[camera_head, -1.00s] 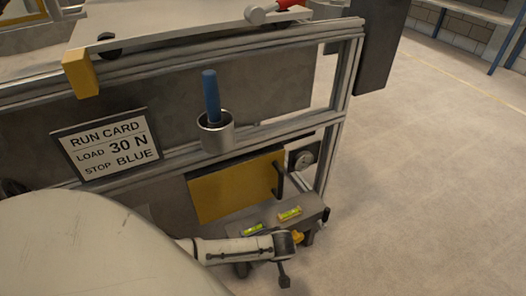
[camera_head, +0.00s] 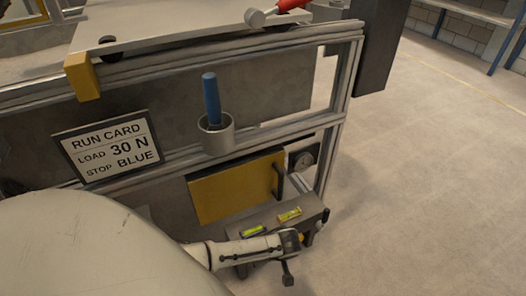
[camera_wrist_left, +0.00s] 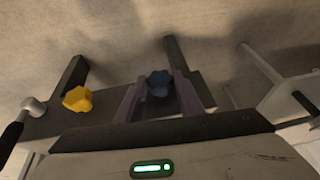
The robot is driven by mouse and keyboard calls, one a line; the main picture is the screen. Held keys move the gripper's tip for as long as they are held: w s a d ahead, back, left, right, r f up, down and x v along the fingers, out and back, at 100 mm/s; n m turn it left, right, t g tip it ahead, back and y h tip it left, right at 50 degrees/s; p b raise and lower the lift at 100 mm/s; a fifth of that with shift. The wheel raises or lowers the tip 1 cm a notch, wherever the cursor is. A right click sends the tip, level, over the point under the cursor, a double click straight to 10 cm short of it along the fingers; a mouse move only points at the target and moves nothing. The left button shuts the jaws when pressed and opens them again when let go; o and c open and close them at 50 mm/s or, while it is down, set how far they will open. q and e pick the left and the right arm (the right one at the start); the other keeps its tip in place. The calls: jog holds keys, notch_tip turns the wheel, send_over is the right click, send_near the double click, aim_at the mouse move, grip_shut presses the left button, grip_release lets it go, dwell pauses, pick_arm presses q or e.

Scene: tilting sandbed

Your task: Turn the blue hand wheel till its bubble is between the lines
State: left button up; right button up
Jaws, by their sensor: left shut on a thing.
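The blue hand wheel (camera_wrist_left: 159,84) shows in the left wrist view between the two fingers of my left gripper (camera_wrist_left: 158,92), which is shut on it. In the head view, my left gripper (camera_head: 290,242) is low at the front of the grey stand (camera_head: 270,213) and hides the blue wheel. Two yellow-green bubble levels, a nearer left one (camera_head: 254,230) and a right one (camera_head: 289,215), lie on top of the stand. Their bubbles are too small to read against the lines. My right gripper is in neither view.
A yellow hand wheel (camera_wrist_left: 77,98) sits left of the blue one in the wrist view. Above the stand are a yellow panel (camera_head: 235,188) with a dark handle and a round dial (camera_head: 303,158). A cup (camera_head: 216,137) holds a blue-handled tool. Floor is clear at right.

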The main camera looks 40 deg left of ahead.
pick_arm(q)
jog(key=shift+w+d+f+m+g+y+b, duration=0.15)
jog(key=shift+m+g+y+b, duration=0.35)
jog(key=shift+g+b, duration=1)
jog(key=shift+w+d+f+m+g+y+b, duration=0.15)
jog(key=shift+g+y+b, duration=0.75)
jog(key=shift+b, duration=1)
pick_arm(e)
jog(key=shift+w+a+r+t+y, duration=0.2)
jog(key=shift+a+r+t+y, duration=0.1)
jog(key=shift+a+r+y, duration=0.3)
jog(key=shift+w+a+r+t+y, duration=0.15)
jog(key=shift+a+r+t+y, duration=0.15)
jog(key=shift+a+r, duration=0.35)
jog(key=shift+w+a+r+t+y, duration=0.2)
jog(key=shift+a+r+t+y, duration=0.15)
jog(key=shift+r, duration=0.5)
pick_arm(q)
jog(key=shift+r+h, duration=0.1)
jog(key=shift+h, duration=0.2)
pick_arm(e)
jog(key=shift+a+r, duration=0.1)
pick_arm(q)
jog(key=o, duration=1)
jog(key=shift+a, duration=0.1)
jog(key=shift+r, duration=0.1)
